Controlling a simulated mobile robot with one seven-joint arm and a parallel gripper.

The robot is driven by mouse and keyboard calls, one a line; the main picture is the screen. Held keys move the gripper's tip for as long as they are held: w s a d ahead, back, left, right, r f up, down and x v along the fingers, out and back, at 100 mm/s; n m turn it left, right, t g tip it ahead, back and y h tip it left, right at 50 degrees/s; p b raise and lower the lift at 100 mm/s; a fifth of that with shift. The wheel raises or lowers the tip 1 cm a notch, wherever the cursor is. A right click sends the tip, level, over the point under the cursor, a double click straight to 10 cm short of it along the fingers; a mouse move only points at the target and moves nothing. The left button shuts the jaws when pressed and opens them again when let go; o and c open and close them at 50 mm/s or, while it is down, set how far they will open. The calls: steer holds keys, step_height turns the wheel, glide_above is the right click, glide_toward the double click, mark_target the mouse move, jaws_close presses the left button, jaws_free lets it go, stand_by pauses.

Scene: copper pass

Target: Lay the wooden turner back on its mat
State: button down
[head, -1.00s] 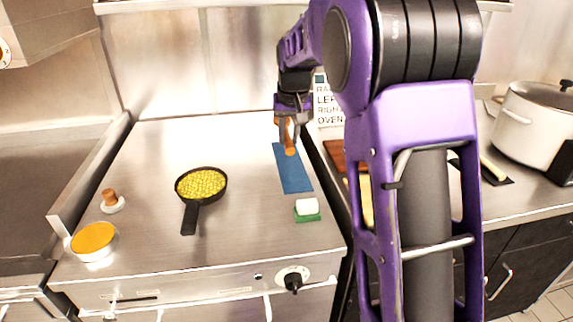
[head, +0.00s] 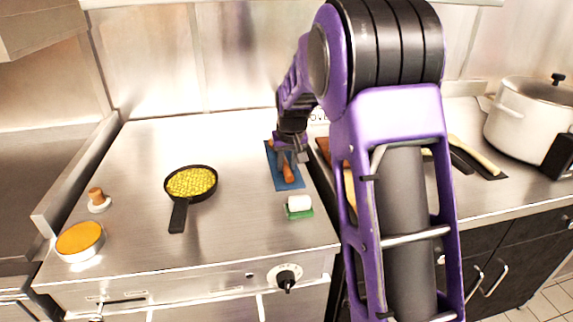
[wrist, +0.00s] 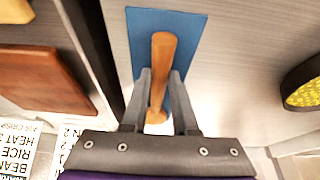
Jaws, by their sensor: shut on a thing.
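The wooden turner (head: 287,171) is orange-brown and lies lengthwise over the blue mat (head: 297,183), within its outline in the head view. In the wrist view the turner (wrist: 163,62) points away from my gripper over the blue mat (wrist: 143,30). My gripper (head: 291,161) is shut on the turner, with one finger on each side of it in the wrist view (wrist: 158,85). I cannot tell whether the turner touches the mat or hangs just above it. Part of the turner is hidden by my gripper.
A black pan with yellow food (head: 191,184) stands left of the mat on the steel top. A white and green sponge (head: 299,206) is just in front of the mat. A brown board (wrist: 40,72) lies beyond a gap to the right. Steel between pan and mat is clear.

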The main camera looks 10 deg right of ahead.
steer(key=shift+f, duration=0.1)
steer(key=c, duration=0.7)
jaws_free()
steer(key=shift+r, duration=0.3)
steer(key=p+v, duration=0.1)
steer(key=v, duration=1)
steer(key=shift+s+r+p, duration=0.2)
steer(key=shift+r+p, duration=0.1)
